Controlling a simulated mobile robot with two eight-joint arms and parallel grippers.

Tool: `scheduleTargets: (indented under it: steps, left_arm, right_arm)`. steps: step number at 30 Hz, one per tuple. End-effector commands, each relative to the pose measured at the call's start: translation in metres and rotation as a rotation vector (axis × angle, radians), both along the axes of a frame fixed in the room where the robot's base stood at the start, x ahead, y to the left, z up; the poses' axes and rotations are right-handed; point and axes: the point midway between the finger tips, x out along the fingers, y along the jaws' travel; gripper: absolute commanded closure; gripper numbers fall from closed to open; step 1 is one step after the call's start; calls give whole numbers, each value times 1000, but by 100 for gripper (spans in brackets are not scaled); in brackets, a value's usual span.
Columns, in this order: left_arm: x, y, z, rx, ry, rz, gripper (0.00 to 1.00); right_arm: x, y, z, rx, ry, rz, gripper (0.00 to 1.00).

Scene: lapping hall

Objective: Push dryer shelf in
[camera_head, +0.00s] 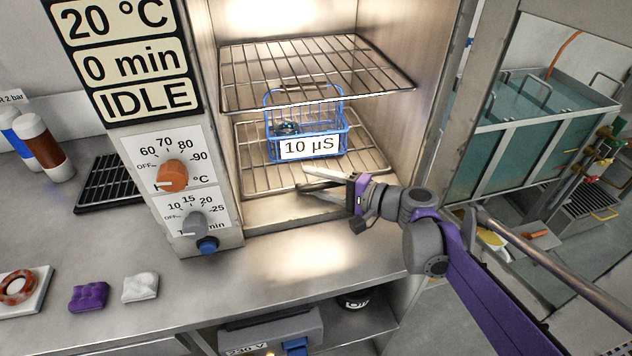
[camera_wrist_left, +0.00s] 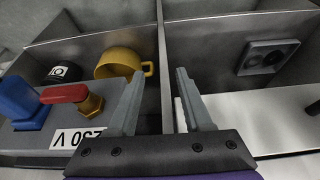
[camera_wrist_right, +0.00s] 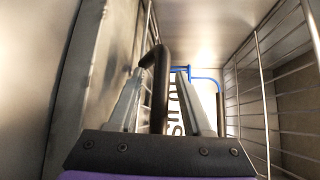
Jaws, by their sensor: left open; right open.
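The dryer (camera_head: 205,110) stands open, with two wire shelves inside. The upper shelf (camera_head: 315,70) is empty. The lower shelf (camera_head: 255,178) carries a blue wire basket (camera_head: 345,120) labelled 10 µS. My right gripper (camera_head: 318,181) is at the front of the lower shelf, open. In the right wrist view, a dark bar like a handle (camera_wrist_right: 161,75) stands between the open fingers; I cannot tell whether they touch it. The basket (camera_wrist_right: 205,78) shows beyond. My left gripper (camera_wrist_left: 160,95) is open and empty below the counter, outside the head view.
The counter (camera_head: 170,295) holds a purple block (camera_head: 88,297), a white one (camera_head: 140,287) and bottles (camera_head: 45,145). Under it are a yellow mug (camera_wrist_left: 118,65) and a 230 V box (camera_wrist_left: 40,138). Tanks (camera_head: 545,130) stand at right. The dryer's side walls flank my right gripper.

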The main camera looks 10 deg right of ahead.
Motion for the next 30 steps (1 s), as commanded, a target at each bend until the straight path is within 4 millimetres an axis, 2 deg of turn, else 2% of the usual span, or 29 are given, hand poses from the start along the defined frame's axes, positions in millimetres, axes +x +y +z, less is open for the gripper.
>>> scheduleTargets:
  steps: [5, 12, 14, 30]
  left_arm:
    - [0, 0, 0, 0, 0, 0, 50]
    - [0, 0, 0, 0, 0, 0, 50]
    - [0, 0, 0, 0, 0, 0, 50]
    - [0, 0, 0, 0, 0, 0, 50]
  right_arm:
    - [0, 0, 0, 0, 0, 0, 51]
    - [0, 0, 0, 0, 0, 0, 92]
    - [0, 0, 0, 0, 0, 0, 100]
    - [0, 0, 0, 0, 0, 0, 100]
